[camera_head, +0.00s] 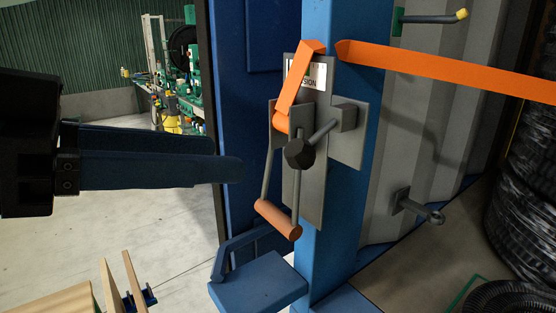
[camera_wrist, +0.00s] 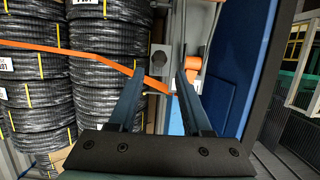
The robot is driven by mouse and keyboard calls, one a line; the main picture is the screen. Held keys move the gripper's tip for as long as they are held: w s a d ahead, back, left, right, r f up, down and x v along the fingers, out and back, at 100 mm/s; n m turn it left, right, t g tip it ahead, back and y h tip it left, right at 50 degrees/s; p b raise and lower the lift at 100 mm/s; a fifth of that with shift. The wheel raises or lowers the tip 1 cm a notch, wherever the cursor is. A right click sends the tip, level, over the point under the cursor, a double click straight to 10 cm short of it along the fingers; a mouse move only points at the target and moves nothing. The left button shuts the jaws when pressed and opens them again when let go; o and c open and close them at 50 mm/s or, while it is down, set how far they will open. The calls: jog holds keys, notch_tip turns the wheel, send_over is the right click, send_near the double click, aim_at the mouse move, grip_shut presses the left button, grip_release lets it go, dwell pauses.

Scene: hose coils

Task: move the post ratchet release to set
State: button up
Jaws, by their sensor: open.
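The post ratchet is a grey plate (camera_head: 309,205) on a blue post (camera_head: 345,200). A short grey lever with a dark faceted knob (camera_head: 299,153) runs from a grey block (camera_head: 345,116) on the plate; I take this as the release. The knob also shows in the wrist view (camera_wrist: 158,58), just beyond the fingertips. A two-rod crank with an orange grip (camera_head: 278,219) hangs down and left. An orange strap (camera_head: 298,80) loops into the ratchet. My gripper (camera_head: 238,170) is open and empty, left of the plate, apart from the knob in the head view.
A blue seat-like bracket (camera_head: 258,284) juts out low beside the post. The orange strap (camera_head: 450,72) runs right from the post. Black hose coils (camera_head: 526,195) stand stacked at the right. Floor to the left is open, with wooden boards (camera_head: 60,304) low down.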

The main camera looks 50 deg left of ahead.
aim_at(287, 160)
jog(key=shift+b+x, duration=1)
jog(key=shift+x, duration=3.05)
jog(key=shift+w+f, duration=0.1)
jog(key=shift+w, duration=0.1)
grip_shut()
jog(key=shift+w+d+f+b, duration=0.1)
jog(key=shift+w+f+b, duration=0.4)
jog(key=shift+w, duration=0.25)
jog(key=shift+w+d+f+b, duration=0.1)
jog(key=shift+w+f+b, duration=0.35)
jog(key=shift+w, duration=0.3)
jog(key=shift+w+d+f+b, duration=0.1)
jog(key=shift+w+f+b, duration=0.25)
jog(key=shift+w+f, duration=0.35)
jog(key=shift+w+r, duration=0.1)
jog(key=shift+r, duration=0.05)
